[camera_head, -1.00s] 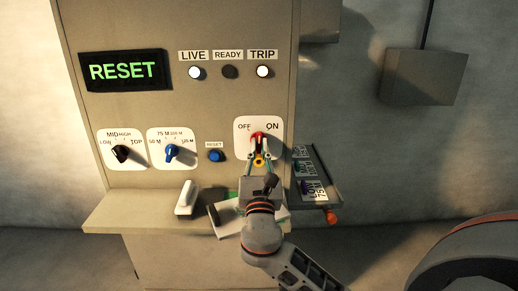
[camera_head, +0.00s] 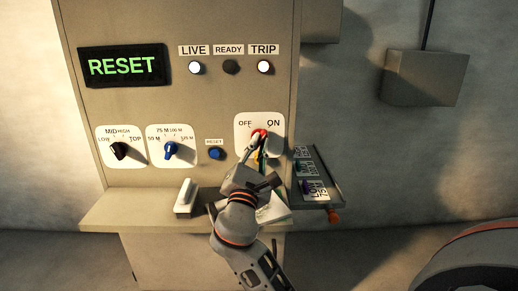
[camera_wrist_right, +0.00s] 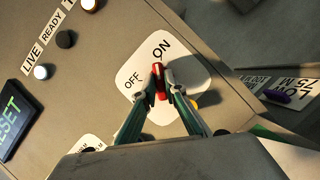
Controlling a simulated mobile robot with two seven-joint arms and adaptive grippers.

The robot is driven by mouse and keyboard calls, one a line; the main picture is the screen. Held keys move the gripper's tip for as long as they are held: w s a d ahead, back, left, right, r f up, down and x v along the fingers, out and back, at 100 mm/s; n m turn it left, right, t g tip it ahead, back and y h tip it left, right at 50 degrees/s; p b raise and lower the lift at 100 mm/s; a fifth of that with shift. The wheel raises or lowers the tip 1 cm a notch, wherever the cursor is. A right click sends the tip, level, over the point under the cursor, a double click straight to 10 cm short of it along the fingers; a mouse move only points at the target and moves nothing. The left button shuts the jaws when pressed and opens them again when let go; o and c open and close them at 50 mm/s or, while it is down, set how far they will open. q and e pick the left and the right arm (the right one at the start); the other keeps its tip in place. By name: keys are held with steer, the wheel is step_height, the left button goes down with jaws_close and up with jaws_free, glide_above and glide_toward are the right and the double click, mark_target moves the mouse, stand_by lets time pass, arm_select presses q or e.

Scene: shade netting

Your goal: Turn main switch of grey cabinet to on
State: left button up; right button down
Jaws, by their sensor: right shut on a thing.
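The grey cabinet (camera_head: 225,105) has a white plate (camera_head: 241,121) marked OFF at left and ON at right. Its main switch is a red handle (camera_head: 261,132), partly hidden by my fingers in the head view. My right gripper (camera_head: 262,139) is shut on the red handle, one finger on each side. In the right wrist view, the red handle (camera_wrist_right: 159,82) sits between the fingertips (camera_wrist_right: 161,79) and its free end points close to the ON mark (camera_wrist_right: 162,49). My left gripper is not in view.
A display (camera_head: 123,66) reads RESET. The LIVE (camera_head: 195,67) and TRIP (camera_head: 264,67) lamps are white; READY (camera_head: 231,67) is dark. Two selector knobs and a blue button (camera_head: 215,154) are left of the switch. A ledge (camera_head: 120,207) and side panel (camera_head: 318,183) jut out below.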

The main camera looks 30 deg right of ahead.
steer(key=shift+m+g+h, duration=0.3)
steer(key=shift+m+g, duration=0.2)
steer(key=shift+m, duration=0.8)
steer(key=c, duration=2.1)
jaws_free()
steer(key=shift+r, duration=0.1)
step_height(320, 180, up, 10)
